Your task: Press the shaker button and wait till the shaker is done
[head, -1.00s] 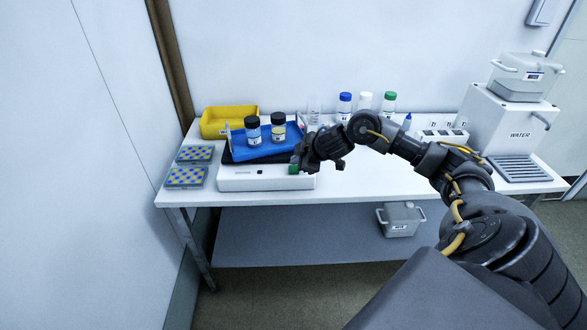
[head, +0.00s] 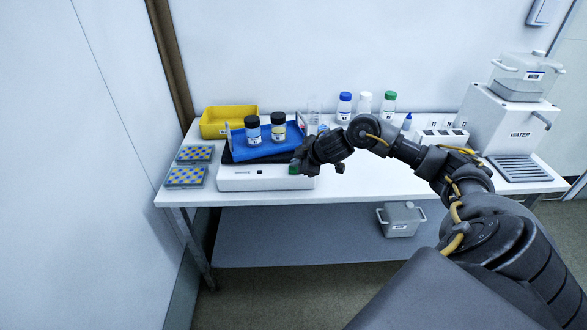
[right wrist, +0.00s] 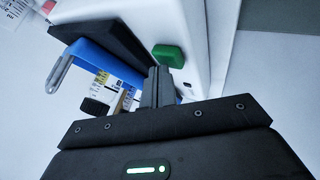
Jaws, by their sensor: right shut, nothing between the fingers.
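The white shaker (head: 240,182) stands at the left front of the table. Its green button (head: 294,169) is at the right end of its front face and also shows in the right wrist view (right wrist: 168,55). My right gripper (head: 303,168) is shut and empty, right beside the button. In the right wrist view its fingertips (right wrist: 158,72) are close to the button; I cannot tell if they touch it. My left gripper is not in view.
Capped bottles (head: 364,102) stand at the back, and a water dispenser (head: 510,125) at the right. The table front right of the shaker is clear.

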